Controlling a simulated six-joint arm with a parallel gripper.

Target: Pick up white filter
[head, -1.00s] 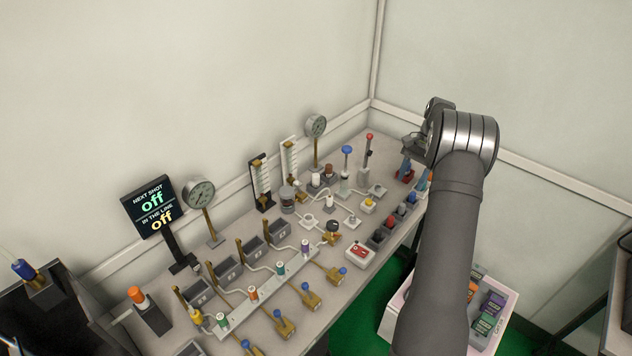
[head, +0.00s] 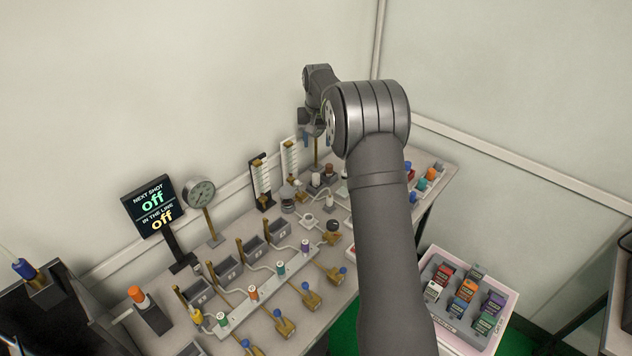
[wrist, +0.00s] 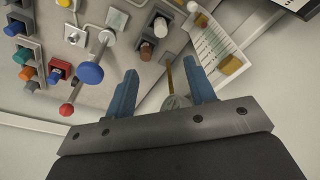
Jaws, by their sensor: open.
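A small pale cylinder (head: 315,180), which may be the white filter, stands beside a brown-topped one (head: 328,173) on the bench. My gripper (wrist: 161,88) is open, with blue fingers apart and nothing held. In the head view, my gripper (head: 307,138) is above the back of the bench. A gauge (wrist: 176,102) on a brass post shows between the fingers, apparently below them.
A red knob (wrist: 67,109) and a blue knob (wrist: 90,73) on stems stand near the left finger in the wrist view. A scale panel (wrist: 218,45) stands to the right. A pink-white tray (head: 505,322) of colored blocks sits beside the bench.

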